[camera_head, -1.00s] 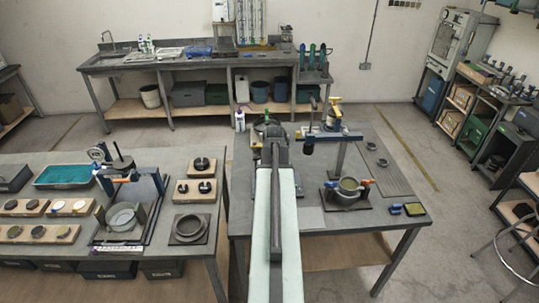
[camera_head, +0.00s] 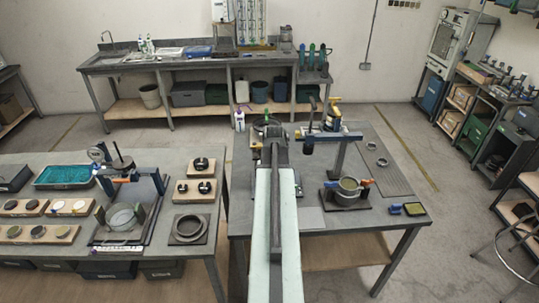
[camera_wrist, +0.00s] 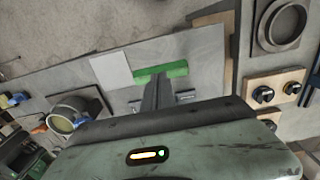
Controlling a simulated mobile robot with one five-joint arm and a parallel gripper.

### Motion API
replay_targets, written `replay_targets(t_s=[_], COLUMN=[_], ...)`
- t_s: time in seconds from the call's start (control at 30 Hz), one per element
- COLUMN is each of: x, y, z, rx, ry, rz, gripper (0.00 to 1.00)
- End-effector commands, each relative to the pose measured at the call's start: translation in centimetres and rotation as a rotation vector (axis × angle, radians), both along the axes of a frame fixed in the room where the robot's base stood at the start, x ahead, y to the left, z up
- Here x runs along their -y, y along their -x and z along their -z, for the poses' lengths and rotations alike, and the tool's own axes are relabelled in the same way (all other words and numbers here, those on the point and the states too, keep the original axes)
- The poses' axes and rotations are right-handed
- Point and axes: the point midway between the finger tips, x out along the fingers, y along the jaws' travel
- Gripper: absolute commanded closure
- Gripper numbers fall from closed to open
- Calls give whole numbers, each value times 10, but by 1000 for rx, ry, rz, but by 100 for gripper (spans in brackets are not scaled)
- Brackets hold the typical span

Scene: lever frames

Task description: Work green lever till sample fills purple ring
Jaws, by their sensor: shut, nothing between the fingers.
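The green lever (camera_wrist: 172,70) shows in the wrist view as a short green bar just beyond my fingertips. My gripper (camera_wrist: 158,84) is shut and empty, with its dark fingers pointing at the bar's middle. I cannot tell whether they touch it. In the head view my arm hides most of the gripper. A round pot (camera_head: 347,197) with orange and blue clamps stands on the right table and holds a yellowish sample (camera_head: 349,184). The pot also shows at the left of the wrist view (camera_wrist: 82,103). I cannot make out a purple ring.
A blue-and-yellow beam on a post (camera_head: 338,153) stands behind the pot. A white plate (camera_wrist: 111,69) lies beside the lever. The left table holds a press (camera_head: 124,215), a teal tray (camera_head: 66,175) and discs. A gap separates the tables.

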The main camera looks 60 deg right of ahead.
Motion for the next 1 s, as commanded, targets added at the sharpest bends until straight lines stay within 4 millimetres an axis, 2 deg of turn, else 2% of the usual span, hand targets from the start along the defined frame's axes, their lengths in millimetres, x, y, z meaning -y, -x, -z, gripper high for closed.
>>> replay_targets(t_s=[1.0], x=[-8], y=[6], z=[69], rx=[1], ry=[1], rz=[0], gripper=[100])
